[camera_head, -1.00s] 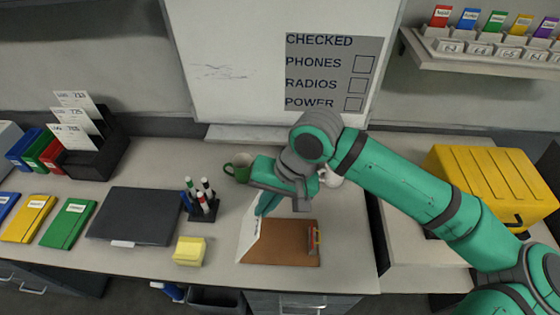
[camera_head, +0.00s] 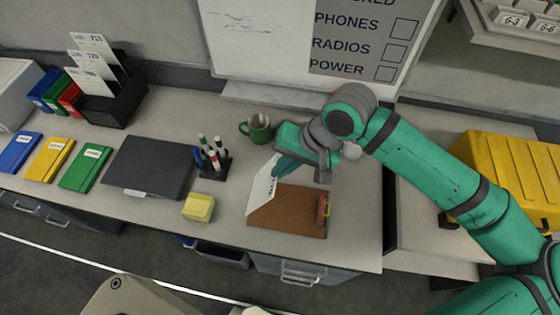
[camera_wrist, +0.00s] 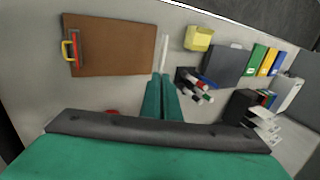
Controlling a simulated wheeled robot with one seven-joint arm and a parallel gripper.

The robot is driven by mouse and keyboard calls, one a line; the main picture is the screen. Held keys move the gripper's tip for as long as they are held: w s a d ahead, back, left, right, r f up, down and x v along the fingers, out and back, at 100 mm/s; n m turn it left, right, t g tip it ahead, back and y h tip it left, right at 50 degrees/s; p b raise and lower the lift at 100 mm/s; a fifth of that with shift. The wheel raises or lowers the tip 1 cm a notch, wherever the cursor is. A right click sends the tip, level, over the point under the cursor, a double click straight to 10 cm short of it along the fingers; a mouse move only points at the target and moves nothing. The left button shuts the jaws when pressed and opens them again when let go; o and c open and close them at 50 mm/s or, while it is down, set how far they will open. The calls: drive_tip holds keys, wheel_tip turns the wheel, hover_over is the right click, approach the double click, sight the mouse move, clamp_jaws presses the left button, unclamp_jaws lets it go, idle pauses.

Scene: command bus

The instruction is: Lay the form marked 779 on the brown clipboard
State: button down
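The brown clipboard (camera_head: 287,222) lies flat on the counter, its clip at the right end; it also shows at the upper left of the wrist view (camera_wrist: 115,48). My gripper (camera_head: 283,168) is shut on a white form (camera_head: 262,190), which hangs tilted at the clipboard's left end. The form's marking is too small to read. In the wrist view my fingers (camera_wrist: 161,88) are together, and the form (camera_wrist: 163,52) shows nearly edge-on beside the clipboard. I cannot tell whether its lower edge touches the clipboard or counter.
A black rack (camera_head: 115,98) with several numbered cards stands at the back left. A pen holder (camera_head: 214,162), yellow notes (camera_head: 198,208) and a dark folder (camera_head: 148,168) lie left of the clipboard. A green mug (camera_head: 257,128) stands behind. A yellow case (camera_head: 500,175) is at the right.

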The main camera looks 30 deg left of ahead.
drive_tip(key=w+d+f+y, duration=0.1)
drive_tip(key=d+f+y, duration=0.1)
drive_tip(key=d+f, duration=0.2)
drive_tip(key=shift+f+g, duration=0.3)
drive_tip(key=shift+f, duration=0.75)
drive_tip(key=c, duration=2.5)
unclamp_jaws()
drive_tip(key=o, duration=0.6)
drive_tip(key=shift+c, duration=0.2)
drive_tip(key=v, duration=0.5)
